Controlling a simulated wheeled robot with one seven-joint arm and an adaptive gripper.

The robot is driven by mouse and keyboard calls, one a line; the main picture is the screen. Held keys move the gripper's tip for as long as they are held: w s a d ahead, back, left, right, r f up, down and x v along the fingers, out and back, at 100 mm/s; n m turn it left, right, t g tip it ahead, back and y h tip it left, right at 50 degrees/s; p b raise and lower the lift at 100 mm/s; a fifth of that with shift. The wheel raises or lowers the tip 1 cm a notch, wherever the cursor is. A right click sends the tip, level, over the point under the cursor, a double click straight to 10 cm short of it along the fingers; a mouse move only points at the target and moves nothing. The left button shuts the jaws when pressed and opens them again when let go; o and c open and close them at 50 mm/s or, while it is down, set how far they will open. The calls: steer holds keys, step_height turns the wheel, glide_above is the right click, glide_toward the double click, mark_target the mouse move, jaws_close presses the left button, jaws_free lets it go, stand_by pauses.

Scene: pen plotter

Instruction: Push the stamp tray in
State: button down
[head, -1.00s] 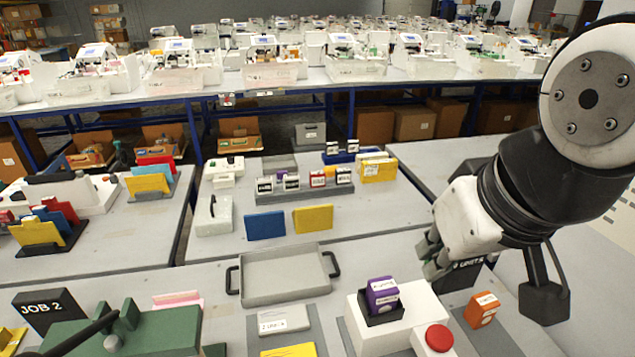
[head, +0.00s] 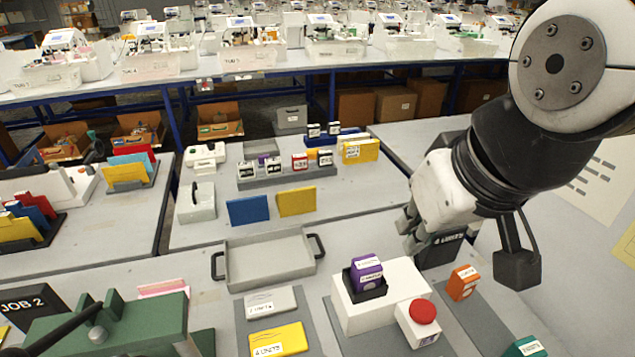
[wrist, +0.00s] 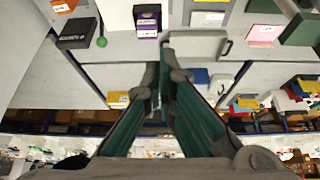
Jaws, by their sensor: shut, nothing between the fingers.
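A purple stamp (head: 367,270) sits in a small black tray (head: 376,293) on a white block (head: 345,312). I cannot tell for sure how far this tray stands out from the block. A red round button (head: 422,311) on a white base stands at the block's right front. My gripper (head: 408,236) is shut and empty, above and behind the block to the right, apart from the tray. In the wrist view my closed fingertips (wrist: 164,68) point toward the table, with the purple stamp (wrist: 147,23) beyond them and the white block (wrist: 118,14) beside it.
A dark sign (head: 441,250) stands close behind my gripper. An orange stamp (head: 463,282) lies right of the block. A grey handled tray (head: 270,262), a grey pad (head: 271,303) and a yellow pad (head: 277,342) are to the left. A green press (head: 120,325) stands front left.

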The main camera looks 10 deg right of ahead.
steer(key=c, duration=2.3)
jaws_free()
steer(key=o, duration=0.9)
steer(key=shift+w+f, duration=0.2)
steer(key=shift+f, duration=0.1)
steer(key=shift+o, duration=0.5)
step_height(320, 180, down, 6)
steer(key=w+d+n+g+p, duration=0.1)
steer(key=w+g+p, duration=0.1)
steer(key=shift+w+r+n+g, duration=0.15)
steer(key=shift+r+n+g, duration=0.05)
steer(key=shift+n+g, duration=0.1)
steer(key=shift+s+d+f+n+g+h+p, duration=0.45)
steer(key=shift+s+d+f+n+g+p, duration=1.45)
steer(key=shift+f, duration=3.75)
steer(key=shift+s+d+f+m+g+h+p, duration=0.1)
steer(key=shift+s+d+f+g+h+p, duration=0.45)
steer(key=shift+s+f, duration=3.95)
steer(key=shift+s+d+f+n+g+h+p, duration=0.3)
steer(key=shift+s+d+f+n+g+p, duration=0.95)
steer(key=shift+f, duration=5.6)
steer(key=shift+s+d+m+t, duration=0.1)
steer(key=shift+d+m+t, duration=0.15)
steer(key=shift+d+t, duration=0.25)
steer(key=shift+c, duration=0.5)
jaws_close()
